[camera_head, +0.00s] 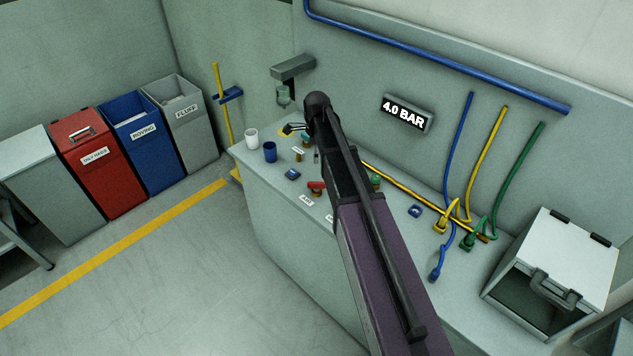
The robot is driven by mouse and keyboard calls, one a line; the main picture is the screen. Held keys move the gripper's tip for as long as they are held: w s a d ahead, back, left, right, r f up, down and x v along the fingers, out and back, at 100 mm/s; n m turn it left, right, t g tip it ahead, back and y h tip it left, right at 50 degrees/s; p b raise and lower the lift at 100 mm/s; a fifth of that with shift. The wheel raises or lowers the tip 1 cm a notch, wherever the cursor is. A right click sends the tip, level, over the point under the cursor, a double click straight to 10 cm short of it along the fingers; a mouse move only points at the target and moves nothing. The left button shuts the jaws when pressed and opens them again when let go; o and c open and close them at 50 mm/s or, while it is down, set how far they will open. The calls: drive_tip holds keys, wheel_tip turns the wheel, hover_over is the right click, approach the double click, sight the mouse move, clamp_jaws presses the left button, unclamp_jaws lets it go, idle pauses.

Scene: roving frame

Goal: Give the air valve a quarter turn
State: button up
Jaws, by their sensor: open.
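A valve with a red handle (316,186) stands on the grey bench near its front edge, just left of my arm. A small white label (306,200) lies in front of it, its text too small to read surely. Another small valve-like fitting (308,141) stands farther back, with its own label (298,151). I cannot tell for certain which is the air valve. My arm hides the middle of the bench.
A white cup (251,138), a blue cup (270,152) and a small blue item (292,174) stand at the bench's left end. Coloured hoses (497,185) and a lidded box (555,262) are at right. A wall display (406,112) reads 4.0 BAR. Floor at left is clear.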

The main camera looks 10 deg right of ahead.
sight(317, 182)
drive_tip(key=shift+f, duration=0.25)
wheel_tip(317, 182, down, 13)
drive_tip(key=b, duration=1.3)
drive_tip(key=shift+f+b, duration=0.15)
drive_tip(key=shift+b, duration=0.25)
clamp_jaws()
